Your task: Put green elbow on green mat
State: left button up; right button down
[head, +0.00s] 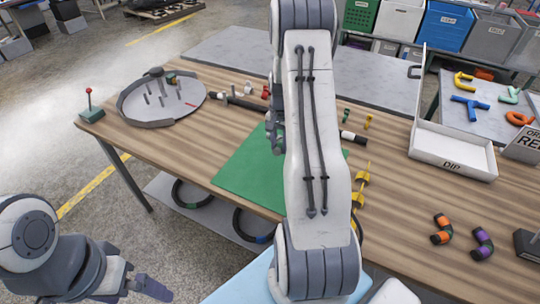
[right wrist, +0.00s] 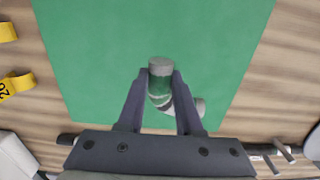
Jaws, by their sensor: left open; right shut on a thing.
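The green elbow (right wrist: 160,88), with grey ends, is between the fingers of my right gripper (right wrist: 160,73) in the right wrist view. That gripper is shut on it, over the green mat (right wrist: 90,60). I cannot tell whether the elbow touches the mat. In the head view the green mat (head: 240,172) lies on the wooden table, partly covered by my right arm; the elbow is hidden there. My left gripper (head: 152,287) is open and empty at the bottom left, away from the table.
A round grey tray with pegs (head: 165,97) stands on the table's left end. A white bin marked DIP (head: 455,155) and orange and purple elbows (head: 441,230) are on the right. Yellow tags (head: 360,178) lie beside the mat.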

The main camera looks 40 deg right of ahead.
aim_at(268, 163)
jog(key=shift+w+a+f, duration=1.05)
jog(key=shift+w+a, duration=0.1)
jog(key=shift+w, duration=0.1)
notch_tip(268, 163, down, 3)
jog(key=shift+a+p, duration=0.1)
jog(key=shift+p, duration=0.55)
jog(key=shift+w+f, duration=0.1)
jog(key=shift+f, duration=0.45)
jog(key=c, duration=0.6)
grip_release()
jog(key=shift+f, duration=0.1)
